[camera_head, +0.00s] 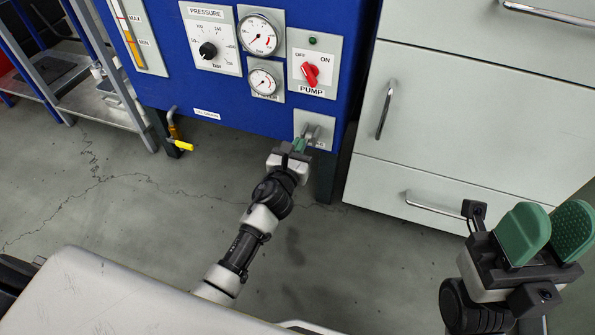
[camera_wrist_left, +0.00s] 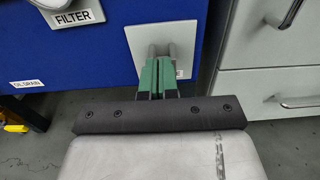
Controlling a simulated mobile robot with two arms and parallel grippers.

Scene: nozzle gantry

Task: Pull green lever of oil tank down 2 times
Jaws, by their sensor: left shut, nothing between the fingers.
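The blue oil tank (camera_head: 170,75) fills the upper left of the head view. A grey plate (camera_head: 322,121) with grey metal parts is low at its right corner, and the plate also shows in the left wrist view (camera_wrist_left: 185,34). I cannot make out a separate green lever; the green there looks like my fingers. My left gripper (camera_head: 300,144) is shut with nothing between its green fingers, right in front of the plate. In the left wrist view its fingers (camera_wrist_left: 158,76) point at the plate; I cannot tell if they touch it. My right gripper (camera_head: 548,232) is open and empty at lower right.
A red pump switch (camera_head: 310,75), gauges (camera_head: 258,36) and a pressure dial (camera_head: 208,50) are above on the tank. A yellow-handled drain valve (camera_head: 182,145) is at left. Grey drawers (camera_head: 460,110) stand close at right. The floor below is clear.

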